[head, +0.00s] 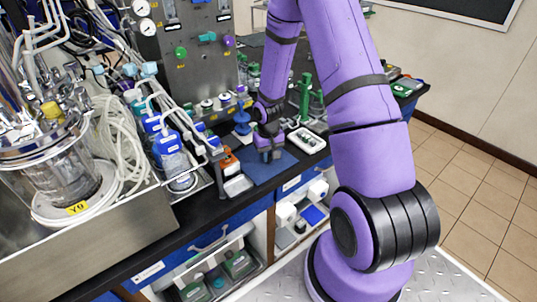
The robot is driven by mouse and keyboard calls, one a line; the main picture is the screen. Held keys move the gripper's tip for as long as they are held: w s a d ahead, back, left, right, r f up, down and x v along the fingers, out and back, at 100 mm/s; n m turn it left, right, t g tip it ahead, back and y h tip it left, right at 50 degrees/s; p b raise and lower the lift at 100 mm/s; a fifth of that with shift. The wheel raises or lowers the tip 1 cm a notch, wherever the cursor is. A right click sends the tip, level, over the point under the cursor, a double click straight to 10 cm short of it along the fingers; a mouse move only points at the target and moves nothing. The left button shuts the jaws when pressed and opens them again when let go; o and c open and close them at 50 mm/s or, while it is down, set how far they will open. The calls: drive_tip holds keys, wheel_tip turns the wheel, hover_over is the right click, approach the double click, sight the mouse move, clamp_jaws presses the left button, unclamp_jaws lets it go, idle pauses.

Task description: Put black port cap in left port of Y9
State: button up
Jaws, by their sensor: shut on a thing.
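The Y9 vessel (48,172) is a glass bioreactor with a metal head plate at the far left, with a yellow Y9 label (77,208) at its base. Its top is crowded with tubes and fittings, and I cannot make out the left port. My gripper (270,155) points down low over the blue mat (262,172) on the bench, well to the right of Y9. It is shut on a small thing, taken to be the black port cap. The fingers hide this thing almost wholly, so its shape and tilt cannot be told.
A blue stand-like object (241,122) is just left of my gripper. A white tray (306,140) lies to its right, and an orange-and-grey item (232,172) to its left. Blue-capped bottles (170,148) and coiled pale tubing (120,150) stand between the mat and Y9.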

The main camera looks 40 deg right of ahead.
drive_tip(key=shift+f, duration=0.1)
drive_tip(key=o, duration=0.9)
